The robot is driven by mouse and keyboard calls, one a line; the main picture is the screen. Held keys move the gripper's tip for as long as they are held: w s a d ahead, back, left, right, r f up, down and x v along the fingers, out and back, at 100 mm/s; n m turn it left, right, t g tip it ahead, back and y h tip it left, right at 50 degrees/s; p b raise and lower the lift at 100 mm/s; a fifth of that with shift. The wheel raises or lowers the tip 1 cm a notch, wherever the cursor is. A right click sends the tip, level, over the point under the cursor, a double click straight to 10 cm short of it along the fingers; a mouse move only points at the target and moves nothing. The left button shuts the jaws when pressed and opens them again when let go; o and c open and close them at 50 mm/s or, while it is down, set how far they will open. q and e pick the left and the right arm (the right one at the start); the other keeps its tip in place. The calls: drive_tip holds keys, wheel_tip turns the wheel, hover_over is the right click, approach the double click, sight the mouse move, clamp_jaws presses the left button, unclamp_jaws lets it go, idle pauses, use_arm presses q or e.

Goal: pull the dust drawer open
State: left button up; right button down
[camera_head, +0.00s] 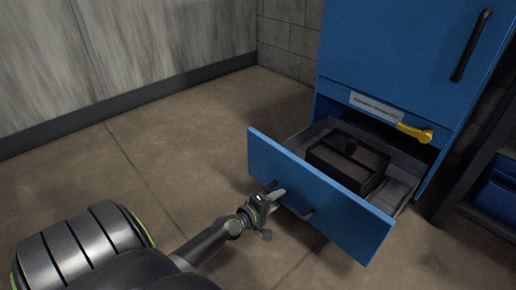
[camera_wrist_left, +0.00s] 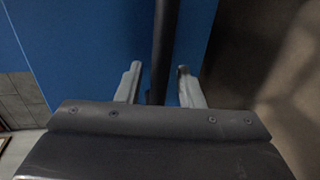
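The blue dust drawer (camera_head: 343,219) stands pulled out from the bottom of the blue cabinet (camera_head: 389,57). Its grey tray (camera_head: 402,178) shows, with a black open-topped box (camera_head: 345,162) in it. A dark bar handle (camera_head: 301,211) is on the drawer's front. My left gripper (camera_head: 277,194) is at the drawer front, by the handle's left end. In the left wrist view the handle (camera_wrist_left: 164,45) runs between the two fingers (camera_wrist_left: 160,86), with a gap visible on the left side; the fingers are apart. Whether either finger touches the handle is unclear. My right gripper is out of view.
A yellow lever (camera_head: 415,133) and a label plate (camera_head: 376,107) sit above the drawer opening. A dark rack (camera_head: 480,165) stands close on the right. The brown floor (camera_head: 150,150) at left and in front is clear.

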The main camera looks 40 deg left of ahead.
use_arm(q)
drive_tip(key=b+v, duration=0.1)
drive_tip(key=v, duration=1.5)
drive_tip(key=shift+s+b, duration=0.35)
drive_tip(key=shift+a+r, duration=0.1)
drive_tip(key=shift+a, duration=0.05)
